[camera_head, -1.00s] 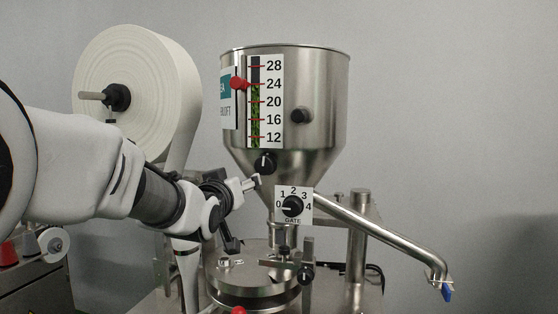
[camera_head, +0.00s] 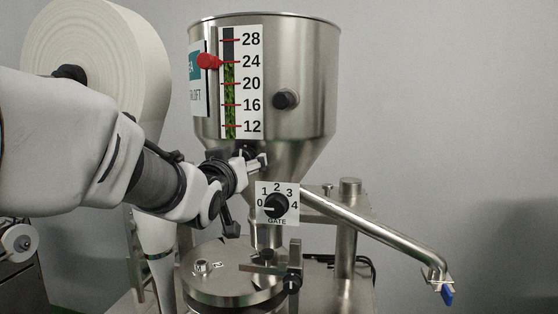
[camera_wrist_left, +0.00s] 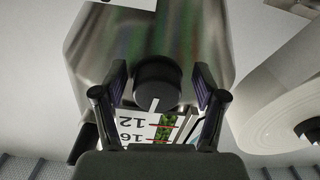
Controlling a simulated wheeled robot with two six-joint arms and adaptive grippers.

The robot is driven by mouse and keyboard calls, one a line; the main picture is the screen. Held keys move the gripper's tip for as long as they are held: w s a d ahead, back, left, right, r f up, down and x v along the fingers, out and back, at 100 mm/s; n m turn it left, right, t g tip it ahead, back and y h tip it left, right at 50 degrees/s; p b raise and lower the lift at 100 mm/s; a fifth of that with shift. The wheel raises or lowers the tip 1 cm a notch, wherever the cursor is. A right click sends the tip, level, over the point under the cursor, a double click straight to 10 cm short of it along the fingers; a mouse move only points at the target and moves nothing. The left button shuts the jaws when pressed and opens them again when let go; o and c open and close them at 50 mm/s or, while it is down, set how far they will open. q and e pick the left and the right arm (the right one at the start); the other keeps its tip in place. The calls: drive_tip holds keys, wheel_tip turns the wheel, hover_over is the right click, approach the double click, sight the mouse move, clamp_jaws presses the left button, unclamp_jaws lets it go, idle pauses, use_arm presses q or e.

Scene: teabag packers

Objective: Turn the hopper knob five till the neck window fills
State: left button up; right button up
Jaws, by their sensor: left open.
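The steel hopper (camera_head: 310,70) stands in the middle of the head view. A black knob with a white pointer line (camera_wrist_left: 158,82) on its lower front lies between the fingers of my left gripper in the left wrist view. In the head view my left gripper (camera_head: 260,162) covers most of that knob. The gripper is open, its fingers on both sides of the knob with gaps. The gate dial's knob (camera_head: 276,206) below points to about 0. Green leaf in the level strip (camera_head: 229,90) reaches about 24. I cannot make out a neck window. My right gripper is out of view.
A red marker (camera_head: 209,61) sits at the strip's left. Another black knob (camera_head: 285,99) is on the hopper's right side. A steel tube (camera_head: 380,230) slopes down right to a blue tip. A white paper roll (camera_head: 110,70) stands left, behind my arm. The far right is clear.

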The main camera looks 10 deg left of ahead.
use_arm(q)
drive_tip(key=shift+s+d+r, duration=0.1)
drive_tip(key=shift+s+r, duration=0.2)
drive_tip(key=shift+s, duration=0.25)
drive_tip(key=shift+s+d+r, duration=0.1)
drive_tip(key=shift+s+r, duration=0.15)
drive_tip(key=shift+s, duration=0.25)
drive_tip(key=c, duration=0.5)
drive_tip(key=shift+a, duration=0.2)
drive_tip(key=c, duration=0.6)
drive_tip(key=shift+c, duration=0.2)
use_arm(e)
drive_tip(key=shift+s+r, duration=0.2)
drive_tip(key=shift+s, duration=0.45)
use_arm(q)
drive_tip(key=shift+f, duration=0.1)
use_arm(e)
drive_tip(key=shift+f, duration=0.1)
use_arm(q)
drive_tip(key=shift+d+m+b, duration=0.1)
drive_tip(key=shift+m+b, duration=0.85)
drive_tip(key=shift+m, duration=2.55)
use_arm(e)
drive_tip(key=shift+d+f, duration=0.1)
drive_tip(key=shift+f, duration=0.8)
